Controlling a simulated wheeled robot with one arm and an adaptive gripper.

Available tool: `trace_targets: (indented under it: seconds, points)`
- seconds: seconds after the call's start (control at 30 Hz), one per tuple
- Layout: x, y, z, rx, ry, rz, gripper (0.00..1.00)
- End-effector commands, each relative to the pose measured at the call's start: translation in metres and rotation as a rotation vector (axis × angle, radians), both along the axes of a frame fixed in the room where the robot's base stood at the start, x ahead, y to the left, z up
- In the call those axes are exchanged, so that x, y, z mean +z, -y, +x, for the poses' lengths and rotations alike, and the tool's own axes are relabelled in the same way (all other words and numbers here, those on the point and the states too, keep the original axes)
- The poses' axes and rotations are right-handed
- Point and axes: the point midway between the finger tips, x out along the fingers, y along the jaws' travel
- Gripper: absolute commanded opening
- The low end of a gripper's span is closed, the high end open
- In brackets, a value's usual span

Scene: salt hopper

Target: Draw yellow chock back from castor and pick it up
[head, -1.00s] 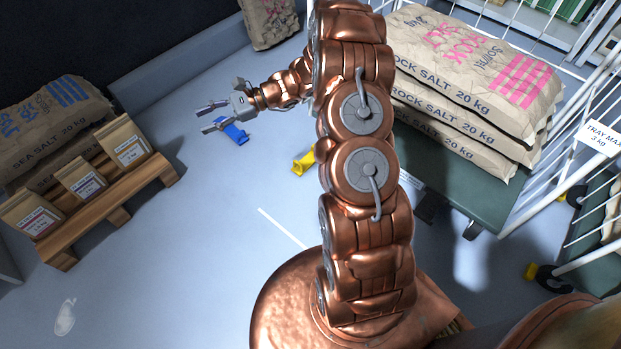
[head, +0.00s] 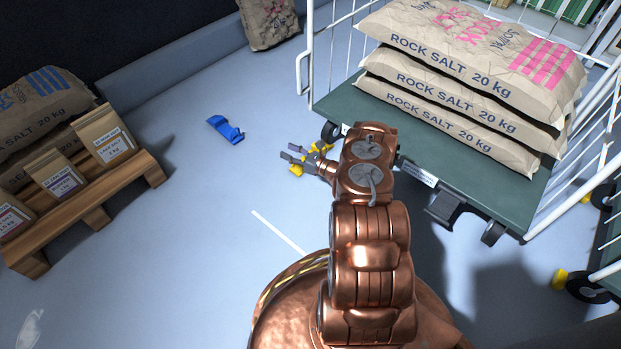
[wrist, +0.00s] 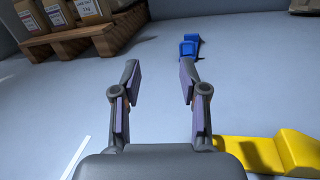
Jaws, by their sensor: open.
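The yellow chock (head: 296,170) lies on the floor by the near-left castor (head: 331,131) of the green salt trolley. In the head view my gripper crosses over it and hides its middle. The far end of the chock seems close to the castor, but I cannot tell if they touch. My gripper (head: 290,154) is open and empty, low over the floor. In the wrist view the chock (wrist: 268,154) lies at the lower right, outside the right finger and cut by the frame edge. Only floor shows between the fingers (wrist: 159,88). The castor is not in the wrist view.
A blue chock (head: 225,129) lies on clear floor to the left. The green trolley (head: 460,185) bears stacked rock salt sacks (head: 470,75) and has white wire sides. A wooden pallet (head: 90,215) with bags stands at left. Another yellow chock (head: 560,279) sits by a castor at right.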

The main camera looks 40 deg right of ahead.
Motion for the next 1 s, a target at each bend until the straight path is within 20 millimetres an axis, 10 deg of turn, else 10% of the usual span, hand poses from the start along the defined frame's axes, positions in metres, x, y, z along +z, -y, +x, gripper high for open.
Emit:
trace_targets:
  seconds: [0.1,0.3,1.0]
  points:
    - [-0.057,0.027,-0.018,-0.087,-0.024,0.025,0.43]
    - [-0.1,0.052,-0.037,-0.177,-0.046,0.046,0.43]
    - [-0.111,0.055,-0.027,-0.199,-0.049,0.05,0.43]
